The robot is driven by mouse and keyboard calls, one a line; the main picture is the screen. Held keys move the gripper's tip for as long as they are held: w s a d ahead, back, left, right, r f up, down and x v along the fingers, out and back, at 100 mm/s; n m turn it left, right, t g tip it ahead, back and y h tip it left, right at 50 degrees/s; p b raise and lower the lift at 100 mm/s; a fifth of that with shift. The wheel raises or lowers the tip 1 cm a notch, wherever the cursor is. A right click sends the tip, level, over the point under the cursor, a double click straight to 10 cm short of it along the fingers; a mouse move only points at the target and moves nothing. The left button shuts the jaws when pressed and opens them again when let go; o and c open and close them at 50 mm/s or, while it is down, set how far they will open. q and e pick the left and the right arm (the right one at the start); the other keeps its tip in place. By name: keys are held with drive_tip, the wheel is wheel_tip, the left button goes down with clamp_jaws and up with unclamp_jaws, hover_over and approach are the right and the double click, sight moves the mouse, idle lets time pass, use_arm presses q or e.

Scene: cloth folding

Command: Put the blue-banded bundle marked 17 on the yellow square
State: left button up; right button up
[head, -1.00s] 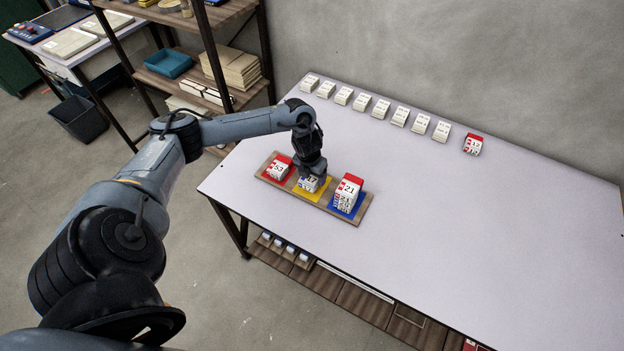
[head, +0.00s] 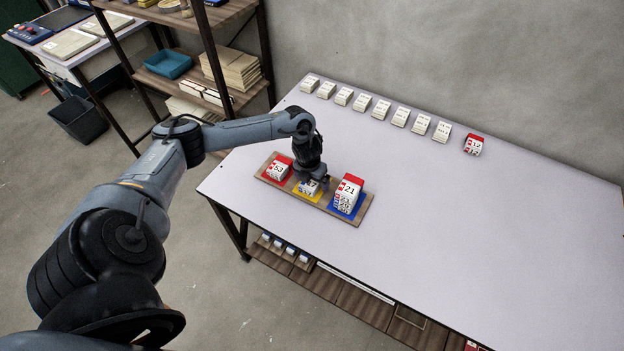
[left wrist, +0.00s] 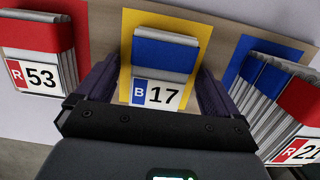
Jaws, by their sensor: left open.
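The blue-banded bundle marked 17 (left wrist: 163,62) lies on the yellow square (left wrist: 190,22) of the wooden board, as the left wrist view shows. In the head view the bundle (head: 309,187) is partly hidden under my left gripper (head: 313,181). The yellow square (head: 301,195) shows around it there. My left gripper (left wrist: 155,95) is open, with one finger on each side of the bundle. I cannot tell whether the fingers touch it. My right gripper is not in view.
A red-banded bundle marked 53 (head: 278,168) is on the red square to the left. Several white bundles and a red one marked 12 (head: 473,145) line the back edge. The table's right half is clear.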

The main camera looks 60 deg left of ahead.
use_arm(q)
drive_tip(key=shift+r, duration=0.1)
drive_tip(key=shift+r, duration=0.25)
wheel_tip(320, 180, up, 12)
drive_tip(key=s+d+p, duration=0.1)
drive_tip(key=p, duration=0.2)
drive_tip(key=shift+s+f, duration=0.2)
drive_tip(key=shift+s, duration=0.05)
